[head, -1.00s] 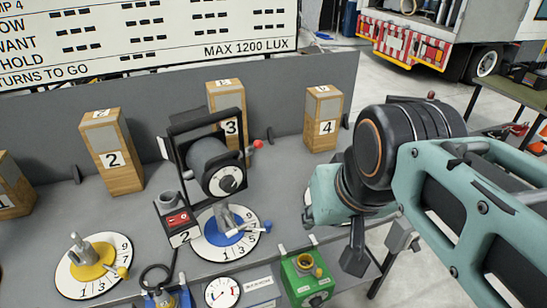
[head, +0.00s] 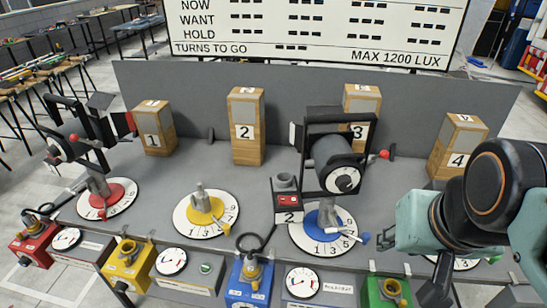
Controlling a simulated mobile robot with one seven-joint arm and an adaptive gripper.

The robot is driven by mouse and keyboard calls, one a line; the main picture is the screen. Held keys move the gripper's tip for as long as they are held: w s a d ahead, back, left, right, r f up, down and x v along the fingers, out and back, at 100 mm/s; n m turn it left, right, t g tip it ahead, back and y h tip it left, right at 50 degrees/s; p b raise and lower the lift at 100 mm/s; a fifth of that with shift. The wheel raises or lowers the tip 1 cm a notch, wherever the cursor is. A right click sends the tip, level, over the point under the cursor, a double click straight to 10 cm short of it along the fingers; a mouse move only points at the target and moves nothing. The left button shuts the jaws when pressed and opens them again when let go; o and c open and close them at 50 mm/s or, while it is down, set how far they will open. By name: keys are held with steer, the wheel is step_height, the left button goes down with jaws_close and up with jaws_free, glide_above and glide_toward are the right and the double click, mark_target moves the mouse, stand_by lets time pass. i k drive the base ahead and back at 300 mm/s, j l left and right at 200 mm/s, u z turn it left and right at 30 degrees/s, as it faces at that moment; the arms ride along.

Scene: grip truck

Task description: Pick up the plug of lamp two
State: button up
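Lamp two (head: 335,165) is a dark lamp head in a black frame, standing at the blue dial (head: 322,233). A small dark box with a red panel and a "2" label (head: 289,217) is at its left side. My gripper (head: 434,292) is at the lower right, right of the lamp and apart from the blue box. Its fingers are mostly hidden, so its opening cannot be told.
Red (head: 32,245), yellow (head: 128,265) and green (head: 388,292) socket boxes line the front edge. Another lamp (head: 75,140) stands at the left. Several numbered wooden blocks, including block 2 (head: 245,125), stand before the grey back panel (head: 200,85).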

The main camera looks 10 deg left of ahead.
mark_target(251, 266)
steer(key=j+u, duration=0.15)
steer(key=u, duration=0.9)
steer(key=l+u, duration=0.2)
steer(key=i+j+z, duration=0.2)
steer(key=i+l+u, duration=0.2)
steer(key=k+j+u, duration=0.1)
steer(key=j+u, duration=0.25)
steer(key=l+z, duration=0.35)
